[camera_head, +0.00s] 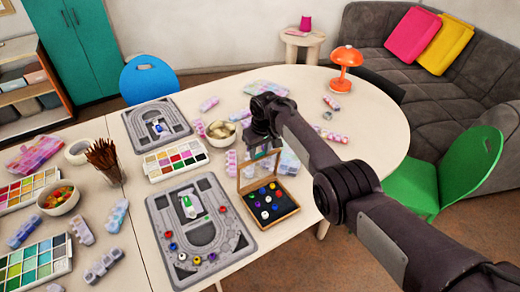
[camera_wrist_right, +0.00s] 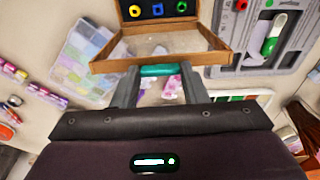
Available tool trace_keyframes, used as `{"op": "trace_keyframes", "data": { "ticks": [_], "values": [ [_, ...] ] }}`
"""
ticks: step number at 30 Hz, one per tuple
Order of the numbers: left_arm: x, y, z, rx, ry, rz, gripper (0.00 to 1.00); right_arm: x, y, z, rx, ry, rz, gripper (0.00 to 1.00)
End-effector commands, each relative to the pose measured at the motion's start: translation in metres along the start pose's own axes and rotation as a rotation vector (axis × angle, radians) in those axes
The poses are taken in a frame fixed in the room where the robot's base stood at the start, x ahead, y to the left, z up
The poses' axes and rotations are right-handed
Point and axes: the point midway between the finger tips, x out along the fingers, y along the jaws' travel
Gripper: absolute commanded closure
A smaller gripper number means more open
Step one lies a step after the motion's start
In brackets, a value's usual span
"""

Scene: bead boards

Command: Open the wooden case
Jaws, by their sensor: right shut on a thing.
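The wooden case (camera_head: 272,221) is on the table, right of the nearer grey bead board. Its dark tray holds several coloured beads. Its wooden-framed clear lid (camera_head: 239,176) stands raised, roughly upright, at the case's far side. In the wrist view the lid (camera_wrist_right: 104,66) spans the top middle, with part of the dark tray (camera_wrist_right: 133,31) beyond it. My right gripper (camera_wrist_right: 160,73) is shut on the teal handle (camera_wrist_right: 162,70) at the lid's free edge. In the head view my right gripper (camera_head: 262,142) is above the lid and partly hidden by its own wrist. My left gripper is not in view.
The grey bead board (camera_head: 238,250) lies close left of the case, with a second board (camera_head: 137,118) farther back. A paint palette (camera_head: 176,160), a bowl (camera_head: 221,133) and plastic bead boxes stand nearby. The table's right part is mostly clear around an orange lamp (camera_head: 346,57).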

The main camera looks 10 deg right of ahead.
Motion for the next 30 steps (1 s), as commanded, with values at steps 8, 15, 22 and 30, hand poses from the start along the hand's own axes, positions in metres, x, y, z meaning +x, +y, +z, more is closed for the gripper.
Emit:
{"op": "trace_keyframes", "data": {
  "ticks": [8,15,22,30],
  "values": [
    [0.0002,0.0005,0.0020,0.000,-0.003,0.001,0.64,0.0021,-0.0006,0.0017,0.001,-0.005,-0.001,1.00],
    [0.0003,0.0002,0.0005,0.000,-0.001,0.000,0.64,0.0022,-0.0006,0.0018,0.001,-0.005,-0.001,1.00],
    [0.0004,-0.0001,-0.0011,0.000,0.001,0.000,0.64,0.0023,-0.0006,0.0018,0.001,-0.005,-0.001,1.00],
    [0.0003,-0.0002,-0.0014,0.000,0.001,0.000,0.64,0.0015,-0.0004,0.0012,0.000,-0.004,-0.001,0.40]
  ]
}}
